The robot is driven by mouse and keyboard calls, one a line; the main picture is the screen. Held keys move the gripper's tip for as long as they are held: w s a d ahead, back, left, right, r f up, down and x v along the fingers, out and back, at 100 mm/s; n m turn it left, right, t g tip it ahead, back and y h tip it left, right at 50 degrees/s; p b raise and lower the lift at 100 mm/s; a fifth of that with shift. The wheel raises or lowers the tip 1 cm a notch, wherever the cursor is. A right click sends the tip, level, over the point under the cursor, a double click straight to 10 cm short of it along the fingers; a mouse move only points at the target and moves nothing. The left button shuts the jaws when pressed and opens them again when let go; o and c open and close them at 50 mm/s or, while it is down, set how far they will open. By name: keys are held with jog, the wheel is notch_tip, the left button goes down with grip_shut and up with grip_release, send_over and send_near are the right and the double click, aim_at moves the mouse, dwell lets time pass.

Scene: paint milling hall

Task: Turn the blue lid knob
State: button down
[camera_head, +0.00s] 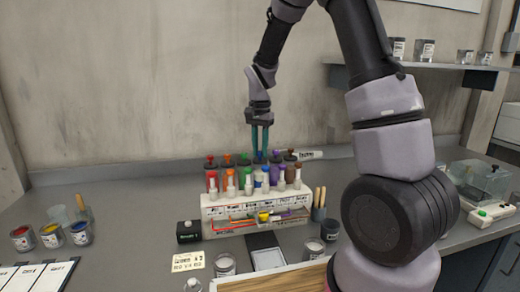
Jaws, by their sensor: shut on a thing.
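A pale rack (207,212) on the bench holds two rows of colour-topped bottles. My gripper (260,150) points straight down over the back row, its teal fingers closed on the blue lid knob (261,157). The fingers hide part of the knob, so its turn angle cannot be told. A front-row bottle with a blue top (265,170) stands just in front of it, apart from the fingers.
Green (244,158) and purple (276,156) lids flank the gripped knob closely. A black box (189,232) stands left of the rack, and brushes in a cup (318,205) stand right. Paint tins (52,236) are far left. A shelf (425,66) hangs upper right.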

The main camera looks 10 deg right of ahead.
aim_at(260, 152)
jog(key=n, duration=0.4)
jog(key=shift+n, duration=2.7)
jog(key=c, duration=0.7)
grip_release()
jog(key=shift+r, duration=0.15)
notch_tip(260, 152, up, 11)
jog(key=shift+f, duration=0.2)
